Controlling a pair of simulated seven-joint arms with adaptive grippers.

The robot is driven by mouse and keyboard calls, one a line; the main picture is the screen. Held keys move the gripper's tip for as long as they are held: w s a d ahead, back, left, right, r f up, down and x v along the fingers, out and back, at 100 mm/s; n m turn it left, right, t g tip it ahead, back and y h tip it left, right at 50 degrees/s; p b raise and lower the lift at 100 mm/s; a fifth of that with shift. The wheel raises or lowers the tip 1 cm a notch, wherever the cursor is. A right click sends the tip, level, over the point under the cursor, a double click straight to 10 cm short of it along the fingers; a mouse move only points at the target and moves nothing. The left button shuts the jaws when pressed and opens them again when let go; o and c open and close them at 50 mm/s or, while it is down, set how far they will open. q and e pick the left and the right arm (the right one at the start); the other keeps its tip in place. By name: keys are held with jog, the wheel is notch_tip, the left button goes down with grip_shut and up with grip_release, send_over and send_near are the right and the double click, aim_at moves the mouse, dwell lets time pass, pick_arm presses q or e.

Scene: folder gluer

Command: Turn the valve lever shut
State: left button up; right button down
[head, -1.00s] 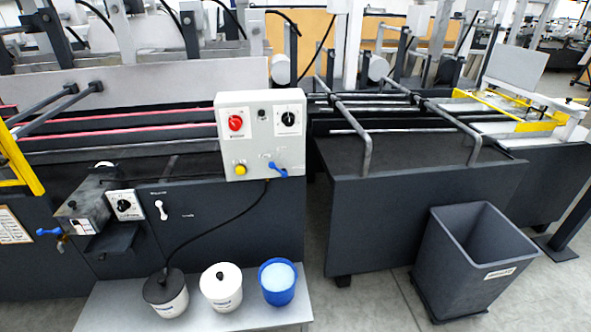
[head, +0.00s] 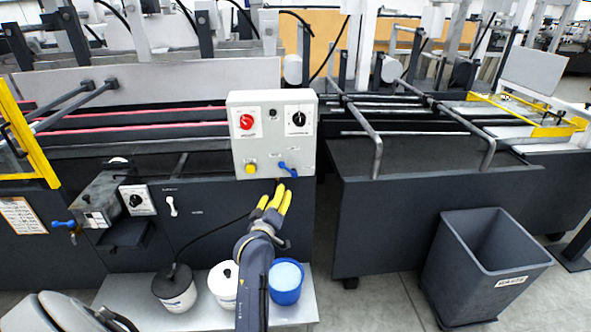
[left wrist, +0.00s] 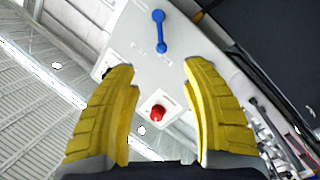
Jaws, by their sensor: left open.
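The blue valve lever (head: 288,169) is on the lower right of the front of the light grey control box (head: 272,132). It slants slightly down to the right. My left gripper (head: 276,190), with yellow fingers, is just below the box and the lever in the head view. In the left wrist view the fingers (left wrist: 162,95) are spread apart with nothing held between them. The blue lever (left wrist: 160,32) shows beyond the fingertips, apart from them. My right gripper is in neither view.
The box also carries a red knob (head: 246,122), a black knob (head: 298,119) and a yellow button (head: 250,168). Another blue handle (head: 64,224) is at the far left. Below stand a blue bucket (head: 286,284) and white pots. A grey waste bin (head: 487,270) stands at right.

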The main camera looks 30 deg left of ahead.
aim_at(286, 169)
pick_arm(q)
jog(key=x, duration=1.7)
jog(key=shift+w+a, duration=0.1)
jog(key=shift+a, duration=0.05)
jog(key=shift+c, duration=0.5)
grip_shut()
